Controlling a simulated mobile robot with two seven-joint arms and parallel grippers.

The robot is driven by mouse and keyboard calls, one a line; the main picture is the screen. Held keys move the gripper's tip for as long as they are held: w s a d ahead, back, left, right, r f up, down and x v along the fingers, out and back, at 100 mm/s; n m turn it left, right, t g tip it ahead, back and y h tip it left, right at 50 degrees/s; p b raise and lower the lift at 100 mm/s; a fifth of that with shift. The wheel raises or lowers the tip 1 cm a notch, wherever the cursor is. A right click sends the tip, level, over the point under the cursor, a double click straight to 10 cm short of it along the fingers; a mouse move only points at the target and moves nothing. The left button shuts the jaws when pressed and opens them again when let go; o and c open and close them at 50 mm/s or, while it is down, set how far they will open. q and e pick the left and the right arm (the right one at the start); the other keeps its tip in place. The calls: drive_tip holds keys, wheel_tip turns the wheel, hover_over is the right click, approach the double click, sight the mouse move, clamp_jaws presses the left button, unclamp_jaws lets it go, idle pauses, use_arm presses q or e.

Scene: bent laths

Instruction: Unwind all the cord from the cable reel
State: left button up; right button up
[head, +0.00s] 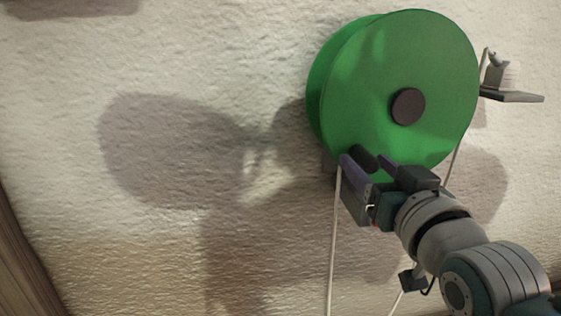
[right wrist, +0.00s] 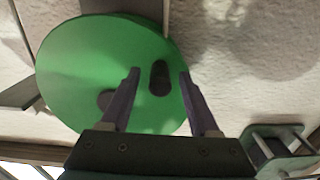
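The green cable reel (head: 385,60) is mounted on the wall, with a dark round hub (head: 408,106) at its middle. A dark crank knob (head: 361,157) sticks out near its lower left rim. My right gripper (head: 366,161) has its fingers on either side of the knob. The right wrist view shows the knob (right wrist: 160,80) between the open fingers (right wrist: 159,75), with a gap on each side. A pale cord (head: 333,245) hangs from the reel's left side. The cord wound inside is hidden by the flange. My left gripper is not in view.
A small grey bracket or shelf (head: 515,96) stands out from the wall right of the reel. A thin pale line (head: 453,165) shows at the reel's lower right. The rough wall (head: 60,130) at left is bare apart from shadows. A brown wooden edge (head: 20,270) is at lower left.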

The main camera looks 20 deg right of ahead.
clamp_jaws()
idle(1.3)
